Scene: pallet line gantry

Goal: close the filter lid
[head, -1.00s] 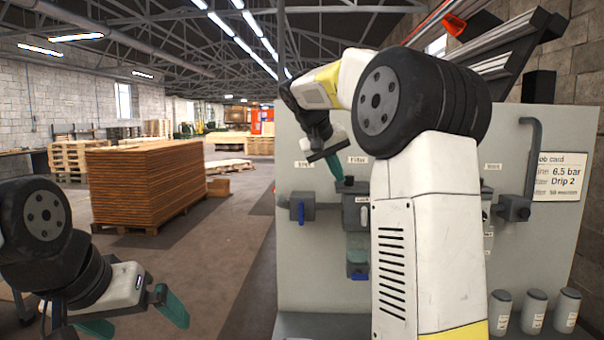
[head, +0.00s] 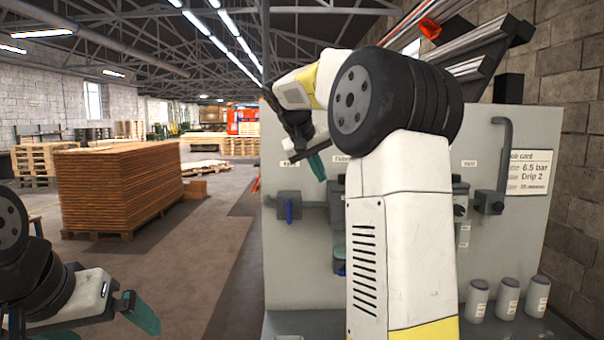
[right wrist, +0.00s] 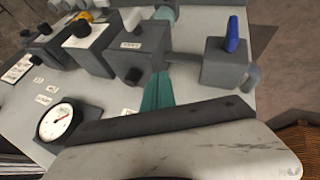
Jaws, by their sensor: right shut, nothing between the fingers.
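The filter is a dark grey block (head: 336,208) on the grey panel, partly hidden by my right arm, with a teal bowl (head: 339,246) below. In the right wrist view the filter block (right wrist: 140,47) carries a white label and a dark round knob. I cannot tell how its lid stands. My right gripper (head: 317,168) is shut and empty, in front of the panel above the filter; its teal fingers (right wrist: 157,92) point toward the block, and contact cannot be judged. My left gripper (head: 105,325) is low at the left, fingers apart and empty, far from the filter.
A blue-handled valve (head: 289,207) sits left of the filter; it also shows in the right wrist view (right wrist: 232,36). A gauge (right wrist: 66,122) is nearby. Several canisters (head: 507,298) stand right on the ledge. The floor left of the panel is clear up to the board stack (head: 125,190).

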